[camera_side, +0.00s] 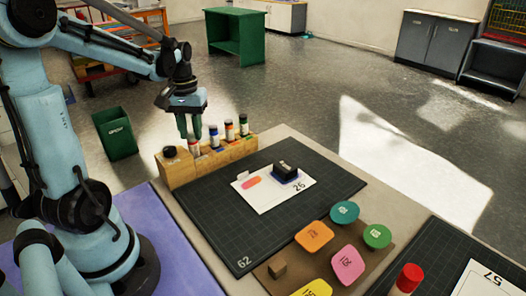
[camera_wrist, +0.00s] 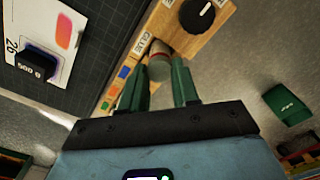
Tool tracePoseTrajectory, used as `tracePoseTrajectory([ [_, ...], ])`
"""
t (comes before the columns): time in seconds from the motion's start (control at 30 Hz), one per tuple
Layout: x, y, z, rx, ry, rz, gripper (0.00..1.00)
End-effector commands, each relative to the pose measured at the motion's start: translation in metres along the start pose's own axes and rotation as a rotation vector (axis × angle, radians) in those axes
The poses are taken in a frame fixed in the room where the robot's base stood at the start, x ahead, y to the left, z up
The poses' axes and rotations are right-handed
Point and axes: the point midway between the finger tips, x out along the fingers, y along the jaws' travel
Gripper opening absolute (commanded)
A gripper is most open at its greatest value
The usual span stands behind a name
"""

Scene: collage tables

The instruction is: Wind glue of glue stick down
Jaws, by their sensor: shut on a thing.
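The glue stick (camera_side: 194,147) stands at a wooden holder (camera_side: 178,175), near the holder's left end; it is pale with a reddish band. My gripper (camera_side: 191,135) reaches down over it from above, its green fingers on either side. In the wrist view the glue stick (camera_wrist: 159,64) shows between the fingertips, beside the holder's "GLUE" label (camera_wrist: 141,42). My gripper (camera_wrist: 159,88) is shut on it. The fingers hide part of the stick, and I cannot tell how far its glue is wound out.
A black knob (camera_side: 170,151) sits at the holder's left end. A dark mat (camera_side: 220,220) in front bears a paper (camera_side: 265,198) and a black stamp (camera_side: 285,169).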

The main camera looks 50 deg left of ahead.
Motion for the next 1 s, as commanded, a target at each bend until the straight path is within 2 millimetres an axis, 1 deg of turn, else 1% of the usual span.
tracePoseTrajectory([
  [0.03,0.000,0.000,0.000,0.001,0.000,0.000,0.32],
  [0.1,0.000,0.000,0.000,0.001,0.000,0.000,0.42],
  [0.13,0.000,0.000,0.000,0.001,0.000,0.000,0.45],
  [0.37,0.000,0.000,0.000,0.002,0.000,0.000,0.45],
  [0.47,-0.003,0.000,0.000,0.002,0.000,0.000,0.45],
  [1.0,-0.051,0.000,0.000,0.002,0.000,0.000,0.45],
])
